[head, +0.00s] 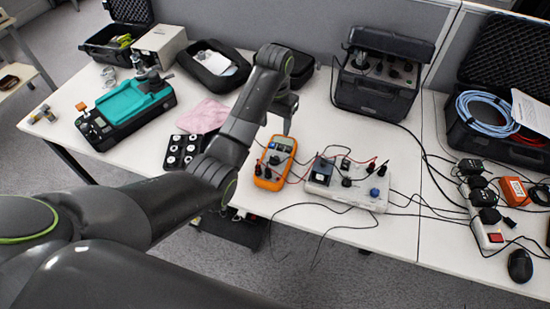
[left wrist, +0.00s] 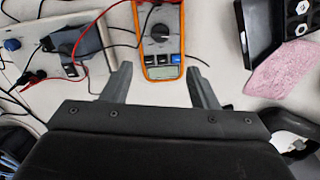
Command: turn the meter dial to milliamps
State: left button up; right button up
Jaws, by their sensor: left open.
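The orange multimeter (head: 274,162) lies on the white table near its front edge, with leads plugged into it. In the left wrist view the meter (left wrist: 147,42) shows its round dark dial (left wrist: 160,33), a row of buttons and a grey display. The dial's setting is too small to read. My left gripper (head: 288,117) hangs above the table near the far end of the meter. In the left wrist view my left gripper (left wrist: 155,82) is open and empty, its fingers apart on either side of the meter's display end. My right gripper does not show.
A white box with knobs and a blue button (head: 345,187) stands right of the meter, with red and black cables between them. A black tray of white parts (head: 182,151) and a pink cloth (head: 203,115) lie to the left. A black instrument case (head: 375,92) stands behind.

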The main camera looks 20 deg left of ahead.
aim_at(275, 157)
pick_arm(q)
notch_tip(275, 157, down, 14)
jog(key=shift+f, duration=0.2)
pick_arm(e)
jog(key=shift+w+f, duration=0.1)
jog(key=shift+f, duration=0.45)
pick_arm(q)
jog(key=c, duration=1)
jog(key=shift+o, duration=0.2)
jog(key=shift+r, duration=0.1)
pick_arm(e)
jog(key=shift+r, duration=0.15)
pick_arm(q)
jog(key=shift+r+m+p, duration=0.1)
jog(key=shift+m+p, duration=1.05)
jog(key=shift+m, duration=0.35)
jog(key=m+p, duration=0.1)
jog(key=m, duration=0.1)
jog(key=shift+m+p, duration=0.3)
jog(key=shift+m, duration=0.1)
jog(key=shift+m+p, duration=0.3)
jog(key=shift+m, duration=0.6)
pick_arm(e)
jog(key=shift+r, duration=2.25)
pick_arm(q)
jog(key=shift+d, duration=0.1)
